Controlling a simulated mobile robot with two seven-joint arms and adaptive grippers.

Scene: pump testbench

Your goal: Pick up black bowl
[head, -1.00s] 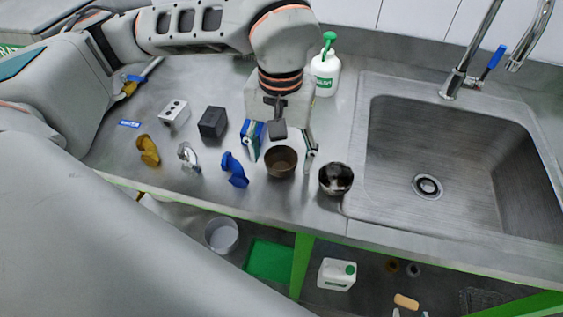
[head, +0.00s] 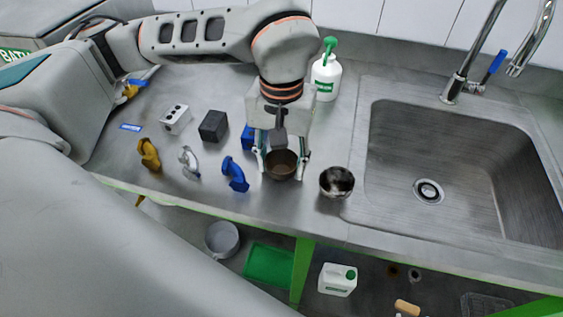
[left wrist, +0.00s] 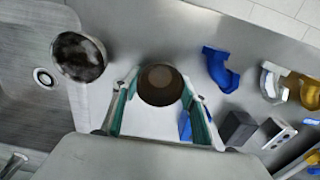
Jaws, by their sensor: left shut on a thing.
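A dark brown bowl (head: 280,168) stands on the steel counter, left of the sink. My left gripper (head: 282,161) reaches down over it, with one finger on each side, shut on the bowl. In the left wrist view the bowl (left wrist: 160,88) shows between the fingertips, its opening facing the camera. A second dark bowl (head: 337,181) with white blotches inside stands apart to the right, near the sink's edge; it also shows in the left wrist view (left wrist: 79,57). My right gripper is not in view.
A blue pipe piece (head: 235,174), a silver one (head: 189,162) and a yellow one (head: 149,154) lie to the left. A black block (head: 213,126) and a grey socket box (head: 175,119) stand behind them. A white bottle (head: 326,76) stands behind; the sink (head: 465,170) lies right.

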